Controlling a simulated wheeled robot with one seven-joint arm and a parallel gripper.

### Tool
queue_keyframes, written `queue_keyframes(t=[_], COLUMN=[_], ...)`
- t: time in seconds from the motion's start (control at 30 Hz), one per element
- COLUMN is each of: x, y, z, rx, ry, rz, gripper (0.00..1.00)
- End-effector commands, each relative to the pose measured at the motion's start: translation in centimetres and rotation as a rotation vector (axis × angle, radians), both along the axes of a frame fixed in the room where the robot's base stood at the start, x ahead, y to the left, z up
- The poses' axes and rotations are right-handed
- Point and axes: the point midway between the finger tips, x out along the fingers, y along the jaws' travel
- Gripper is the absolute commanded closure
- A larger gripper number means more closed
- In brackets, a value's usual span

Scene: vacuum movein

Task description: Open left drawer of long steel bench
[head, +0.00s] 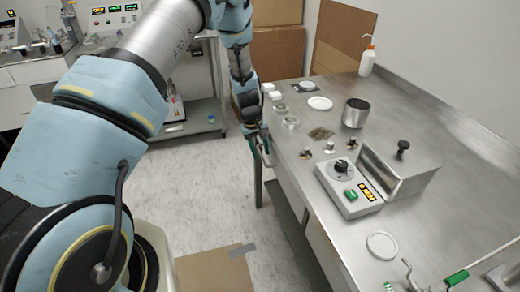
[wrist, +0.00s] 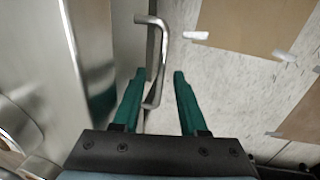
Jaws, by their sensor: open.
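The long steel bench (head: 435,215) fills the right of the head view, its front edge running toward the back. My gripper (head: 264,152) is low beside that front edge, near the bench's far end. In the wrist view my gripper (wrist: 160,74) is open, with two green fingers. A bent metal bar handle (wrist: 163,50) passes between the fingertips in the picture, its lower end close to the left finger. I cannot tell whether a finger touches it. The drawer front (wrist: 128,45) bearing the handle is a narrow grey strip at left, looking closed. In the head view the handle cannot be made out.
On the bench stand a control box (head: 348,188), a steel block with a black knob (head: 398,172), a steel cup (head: 355,112) and a wash bottle (head: 367,57). Cardboard sheets (head: 218,270) lie on the floor. A steel cart (head: 200,110) stands behind. Open floor lies left of the bench.

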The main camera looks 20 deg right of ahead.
Motion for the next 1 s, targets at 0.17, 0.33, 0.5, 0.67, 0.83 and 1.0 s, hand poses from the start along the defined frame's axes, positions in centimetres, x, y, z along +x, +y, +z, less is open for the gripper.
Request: queue_keyframes(t=[0.17,0.33,0.5,0.67,0.83,1.0], x=[0.0,-0.01,-0.01,-0.01,-0.01,-0.02], y=[0.01,0.02,0.03,0.03,0.03,0.03], z=[-0.04,-0.04,-0.03,-0.03,-0.02,-0.02], rx=[0.0,0.0,0.0,0.0,0.0,0.0], ry=[0.0,0.0,0.001,0.001,0.001,0.001], rz=[0.0,0.0,0.001,0.001,0.001,0.001], gripper=[0.58,0.72,0.92,1.0,1.0,1.0])
